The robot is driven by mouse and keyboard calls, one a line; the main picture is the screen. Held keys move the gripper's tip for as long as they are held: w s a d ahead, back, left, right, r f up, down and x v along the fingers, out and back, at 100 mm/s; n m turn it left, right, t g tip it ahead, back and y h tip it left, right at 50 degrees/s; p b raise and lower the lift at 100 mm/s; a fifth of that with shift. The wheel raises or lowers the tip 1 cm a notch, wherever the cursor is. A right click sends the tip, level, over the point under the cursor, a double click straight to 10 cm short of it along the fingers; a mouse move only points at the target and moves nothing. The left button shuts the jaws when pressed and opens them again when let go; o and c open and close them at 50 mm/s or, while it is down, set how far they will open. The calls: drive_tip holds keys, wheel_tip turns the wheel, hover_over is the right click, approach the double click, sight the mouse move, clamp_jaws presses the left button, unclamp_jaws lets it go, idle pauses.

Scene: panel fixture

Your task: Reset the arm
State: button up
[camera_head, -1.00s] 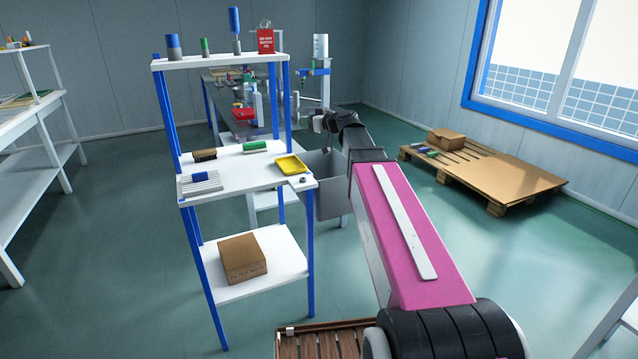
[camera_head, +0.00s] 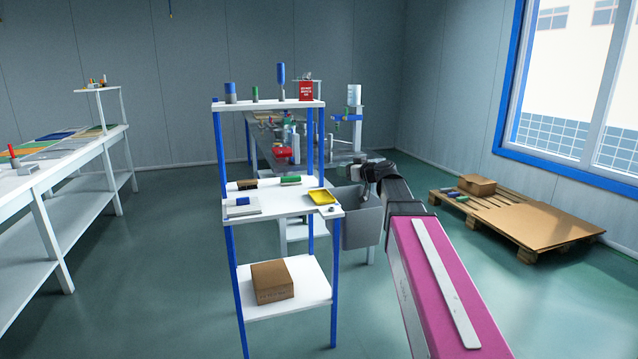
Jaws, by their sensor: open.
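My arm, with a pink link (camera_head: 440,285) and dark joints, reaches from the lower right toward the middle of the view. My gripper (camera_head: 354,173) is small and dark at the arm's far end, just right of the blue-and-white shelf stand (camera_head: 283,208). It is open. Its fingertips are too small to make out clearly, and I see nothing held in it. I cannot tell how far it is from the stand or the grey bin behind.
The stand carries a yellow tray (camera_head: 322,197), a cardboard box (camera_head: 272,281) and a red sign (camera_head: 306,90). A grey bin (camera_head: 362,226) is close to the arm. A pallet (camera_head: 527,220) lies right, a long white table (camera_head: 75,170) left. Floor is clear between table and stand.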

drive_tip(key=s+f+g, duration=0.1)
drive_tip(key=s+f, duration=0.1)
drive_tip(key=f, duration=0.2)
drive_tip(key=s+f+m+g+h, duration=0.1)
drive_tip(key=s+f, duration=0.1)
drive_tip(key=f, duration=0.3)
drive_tip(key=s+f+g+h, duration=0.1)
drive_tip(key=s+f, duration=0.2)
drive_tip(key=f, duration=0.2)
drive_tip(key=shift+f+m+g, duration=0.1)
drive_tip(key=shift+m+g, duration=0.2)
drive_tip(key=shift+m, duration=0.1)
drive_tip(key=s+d+f+m+g+h, duration=0.3)
drive_tip(key=s+d+f+g+h, duration=0.1)
drive_tip(key=s+f, duration=0.7)
drive_tip(key=s+d+f+m+g+h, duration=0.3)
drive_tip(key=s+d+f+g+h, duration=0.1)
drive_tip(key=s+f, duration=0.8)
drive_tip(key=shift+s+d+f+m+h, duration=0.3)
drive_tip(key=shift+d+f+h, duration=0.15)
drive_tip(key=shift+f, duration=0.4)
